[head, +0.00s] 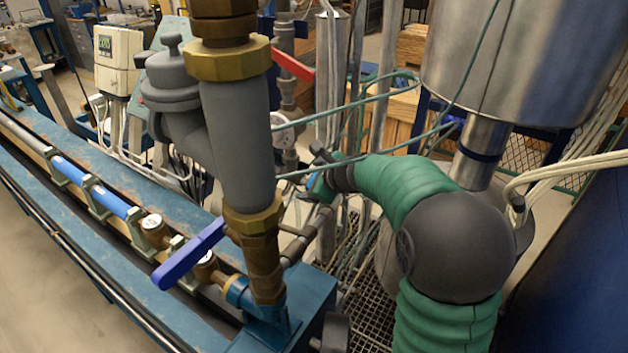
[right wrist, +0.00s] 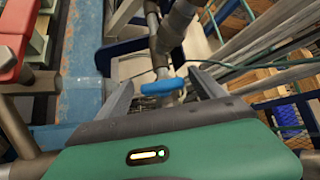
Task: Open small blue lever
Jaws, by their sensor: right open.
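The small blue lever (right wrist: 162,87) is light blue and shows in the right wrist view between my spread fingers. It sits on a grey pipe fitting, and I cannot tell whether the fingers touch it. In the head view a bit of the blue lever (head: 312,181) shows beside my right gripper (head: 318,172), which partly hides it. My right gripper is open around the lever in the right wrist view (right wrist: 163,95). My left gripper is not in view.
A larger dark blue lever (head: 190,253) is on the brass pipe at front left. A thick grey vertical pipe (head: 237,135) stands left of my right gripper. A red lever (head: 293,65) is behind it. Thin green cables (head: 375,97) cross near my gripper. A steel tank (head: 515,60) stands at right.

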